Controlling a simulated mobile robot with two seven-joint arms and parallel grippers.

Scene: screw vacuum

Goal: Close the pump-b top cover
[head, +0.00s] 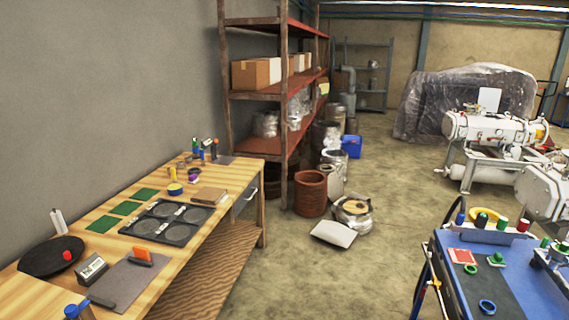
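A white pump-like machine (487,130) stands on a metal frame at the right, beyond the blue cart. A flat pale panel (489,99) stands upright above its top; I cannot tell whether it is a raised cover. A second white machine (545,190) is nearer and cut off by the right edge; its top shows no clear open cover. I cannot read any label, so I cannot tell which one is pump-b. Neither of my grippers is in view.
A wooden workbench (245,172) with tools runs along the left wall. A blue-topped cart (520,285) stands at the front right. Shelves (275,28), a brown barrel (310,193) and a pale sack (333,234) are beyond the bench.

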